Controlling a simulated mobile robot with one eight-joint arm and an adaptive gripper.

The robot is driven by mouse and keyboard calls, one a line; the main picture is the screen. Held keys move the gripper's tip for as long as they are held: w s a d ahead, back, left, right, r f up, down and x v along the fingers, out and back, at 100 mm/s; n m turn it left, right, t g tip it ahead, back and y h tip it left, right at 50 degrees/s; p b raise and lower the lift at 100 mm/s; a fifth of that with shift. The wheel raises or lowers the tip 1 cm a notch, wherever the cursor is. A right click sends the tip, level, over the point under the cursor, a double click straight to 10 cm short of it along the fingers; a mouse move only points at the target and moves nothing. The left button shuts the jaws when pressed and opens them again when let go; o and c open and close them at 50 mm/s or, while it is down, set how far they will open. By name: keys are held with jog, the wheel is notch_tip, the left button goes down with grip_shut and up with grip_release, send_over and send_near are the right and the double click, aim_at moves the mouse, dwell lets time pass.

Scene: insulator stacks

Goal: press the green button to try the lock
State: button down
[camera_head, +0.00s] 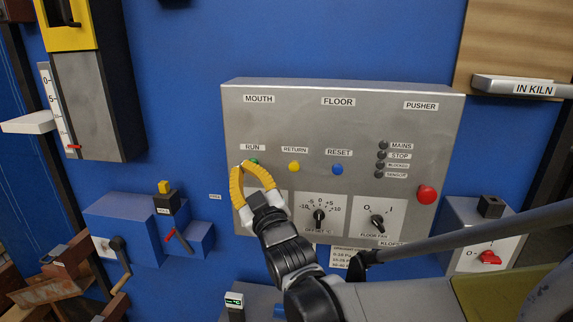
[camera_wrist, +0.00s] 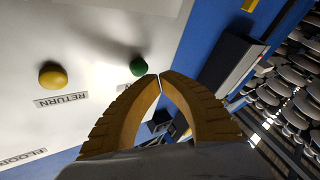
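The green button (camera_head: 255,161) is on the grey control panel (camera_head: 375,110), under the label RUN. In the head view my gripper partly covers it. My gripper (camera_head: 243,166) has two yellow ribbed fingers. In the wrist view the tips of my gripper (camera_wrist: 160,76) meet with nothing between them. The tips are close to the button, a little to its side; I see no clear contact.
A yellow button (camera_head: 294,167) labelled RETURN, a blue button (camera_head: 336,169) labelled RESET and a red button (camera_head: 427,194) share the panel. The offset dial (camera_head: 319,216) and floor fan knob (camera_head: 377,221) sit below. A blue box with a red lever (camera_head: 179,240) is at left.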

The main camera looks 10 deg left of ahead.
jog(key=shift+w, duration=0.1)
dwell(0.3)
jog(key=shift+w, duration=0.35)
jog(key=shift+w+a, duration=0.1)
jog(key=shift+w, duration=0.4)
dwell(0.7)
dwell(0.3)
jog(key=shift+s, duration=0.95)
jog(key=s, duration=0.5)
jog(key=shift+d, duration=0.3)
